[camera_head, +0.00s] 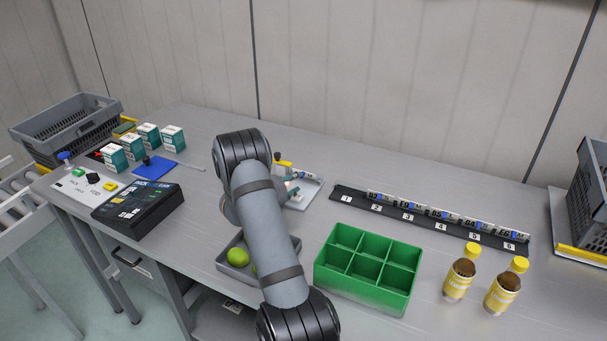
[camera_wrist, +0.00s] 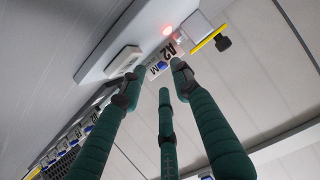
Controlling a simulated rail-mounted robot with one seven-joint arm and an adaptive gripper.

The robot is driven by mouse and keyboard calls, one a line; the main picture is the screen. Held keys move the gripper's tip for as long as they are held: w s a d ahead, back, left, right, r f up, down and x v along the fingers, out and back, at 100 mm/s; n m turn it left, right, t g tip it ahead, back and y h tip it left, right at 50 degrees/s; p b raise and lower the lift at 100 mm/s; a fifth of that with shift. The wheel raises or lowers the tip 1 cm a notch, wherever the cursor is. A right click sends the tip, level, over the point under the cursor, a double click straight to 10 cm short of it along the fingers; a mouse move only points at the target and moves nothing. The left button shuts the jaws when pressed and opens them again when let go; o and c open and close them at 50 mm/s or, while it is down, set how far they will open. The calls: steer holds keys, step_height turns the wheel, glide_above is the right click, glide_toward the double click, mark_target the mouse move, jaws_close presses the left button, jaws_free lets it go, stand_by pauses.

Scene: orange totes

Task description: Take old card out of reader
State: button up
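In the wrist view a pale grey reader (camera_wrist: 128,45) fills the upper middle, with a small red light glowing beside it. A white card marked A2 (camera_wrist: 170,50), with a blue patch, sticks out from the reader. My gripper (camera_wrist: 158,68) has green fingers spread apart, with the card's outer end near and between the tips; contact is not clear. In the head view my arm hides most of the gripper.
A black rack (camera_head: 343,194) with several numbered cards lies to the right. A green divided box (camera_head: 365,299) and two yellow-capped bottles (camera_head: 460,279) stand in front. A grey tray with green fruit (camera_head: 237,257) is partly behind my arm. A black control panel (camera_head: 139,209) sits left.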

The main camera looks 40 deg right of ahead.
mark_target(303, 178)
steer(key=x, duration=0.1)
steer(key=p+x, duration=0.1)
steer(key=x, duration=0.1)
steer(key=p+x, duration=0.1)
steer(key=x, duration=0.1)
steer(key=shift+w+d+r, duration=0.15)
steer(key=shift+d+r, duration=0.1)
steer(key=shift+c, duration=1.4)
steer(key=c, duration=0.4)
jaws_close()
